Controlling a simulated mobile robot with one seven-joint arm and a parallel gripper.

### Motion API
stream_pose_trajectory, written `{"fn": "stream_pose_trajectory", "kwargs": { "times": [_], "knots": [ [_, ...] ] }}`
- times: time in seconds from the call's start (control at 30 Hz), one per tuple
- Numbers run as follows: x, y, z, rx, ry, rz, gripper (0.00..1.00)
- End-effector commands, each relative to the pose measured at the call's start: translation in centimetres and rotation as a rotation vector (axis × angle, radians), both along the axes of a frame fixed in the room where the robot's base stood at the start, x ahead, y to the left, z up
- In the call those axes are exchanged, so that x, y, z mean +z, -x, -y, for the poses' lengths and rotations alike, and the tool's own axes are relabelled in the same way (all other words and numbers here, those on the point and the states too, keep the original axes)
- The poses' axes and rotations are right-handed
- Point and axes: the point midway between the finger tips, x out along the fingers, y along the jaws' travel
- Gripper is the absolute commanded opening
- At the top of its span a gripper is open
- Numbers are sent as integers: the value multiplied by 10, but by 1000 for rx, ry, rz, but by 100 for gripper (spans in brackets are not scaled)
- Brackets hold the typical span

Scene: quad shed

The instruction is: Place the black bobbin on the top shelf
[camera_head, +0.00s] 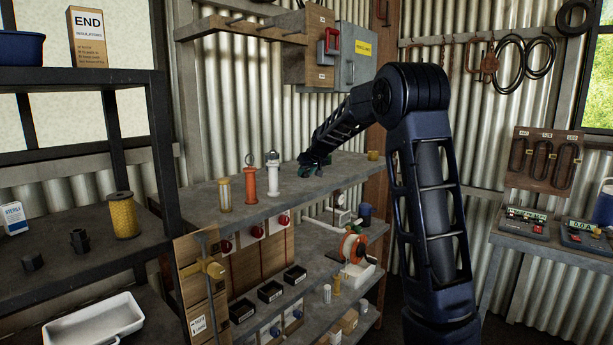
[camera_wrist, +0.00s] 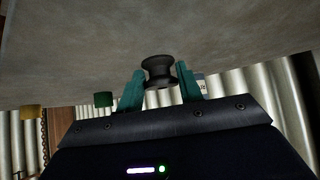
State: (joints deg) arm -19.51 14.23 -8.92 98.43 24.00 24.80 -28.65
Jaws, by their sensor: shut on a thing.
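The black bobbin (camera_wrist: 158,74) is a small dark spool with two flanges and a narrow waist. In the wrist view it sits between the teal fingers of my gripper (camera_wrist: 160,86), which is shut on it. In the head view my gripper (camera_head: 312,166) is low at the far side of the top shelf (camera_head: 290,190), and the bobbin cannot be made out there. The grey top surface of the shelf also shows in the wrist view (camera_wrist: 90,50). I cannot tell whether the bobbin touches it.
A small yellow piece (camera_head: 373,155) is at the right end. A green piece (camera_wrist: 103,99) shows in the wrist view. The shelf's front middle is clear.

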Motion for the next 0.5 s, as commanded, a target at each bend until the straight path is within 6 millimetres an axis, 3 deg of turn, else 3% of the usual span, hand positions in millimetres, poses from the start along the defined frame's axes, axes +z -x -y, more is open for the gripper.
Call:
{"fn": "stream_pose_trajectory", "kwargs": {
  "times": [0.1, 0.5],
  "knots": [
    [-14, 0, 0, 0, 0, -1, 14],
    [-18, 0, 0, 0, 0, 0, 14]
  ]
}}
